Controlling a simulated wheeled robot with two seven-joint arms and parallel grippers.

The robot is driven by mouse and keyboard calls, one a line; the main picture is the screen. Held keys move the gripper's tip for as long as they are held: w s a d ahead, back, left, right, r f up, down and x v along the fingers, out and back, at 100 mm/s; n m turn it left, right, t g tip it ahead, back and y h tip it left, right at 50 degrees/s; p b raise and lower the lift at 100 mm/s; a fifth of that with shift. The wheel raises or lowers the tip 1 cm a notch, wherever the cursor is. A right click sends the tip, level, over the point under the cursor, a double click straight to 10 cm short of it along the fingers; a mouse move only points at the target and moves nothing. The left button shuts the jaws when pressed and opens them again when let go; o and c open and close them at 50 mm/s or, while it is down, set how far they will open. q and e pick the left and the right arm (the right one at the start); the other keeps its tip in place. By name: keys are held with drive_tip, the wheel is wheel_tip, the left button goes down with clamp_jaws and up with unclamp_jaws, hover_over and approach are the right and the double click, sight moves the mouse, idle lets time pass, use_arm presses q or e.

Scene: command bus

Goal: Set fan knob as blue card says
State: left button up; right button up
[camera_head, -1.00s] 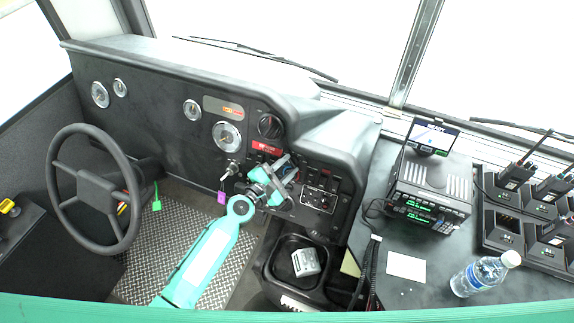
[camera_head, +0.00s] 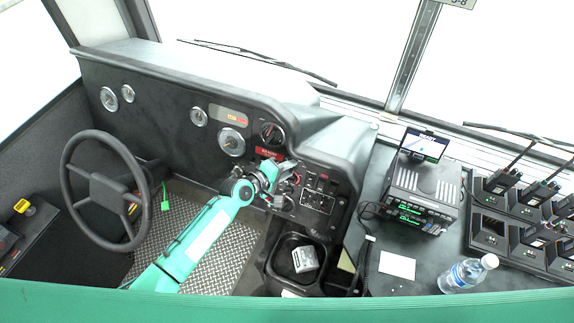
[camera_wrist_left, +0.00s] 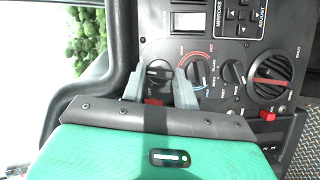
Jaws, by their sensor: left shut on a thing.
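My left gripper (camera_head: 268,180) reaches the centre dashboard panel from the front in the head view. In the left wrist view its fingers (camera_wrist_left: 159,88) stand on both sides of a dark round knob (camera_wrist_left: 158,70) with a pale pointer line, shut on it. This looks like the fan knob, but its markings are partly hidden and too small to read. To its right is a knob with a red and blue arc (camera_wrist_left: 200,72). I cannot make out a blue card in these views. My right gripper is not in view.
A smaller knob (camera_wrist_left: 233,71) and a large round vent (camera_wrist_left: 272,77) lie further right on the panel. The steering wheel (camera_head: 103,184) is at left.

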use_arm(q)
drive_tip(key=m+y+p, duration=0.1)
drive_tip(key=m+p, duration=0.1)
drive_tip(key=shift+r+m+g, duration=0.15)
drive_tip(key=shift+m+g, duration=0.15)
drive_tip(key=shift+m, duration=0.1)
drive_tip(key=shift+d+p, duration=0.1)
drive_tip(key=shift+p, duration=0.3)
drive_tip(key=shift+m+y, duration=0.3)
drive_tip(key=o, duration=1)
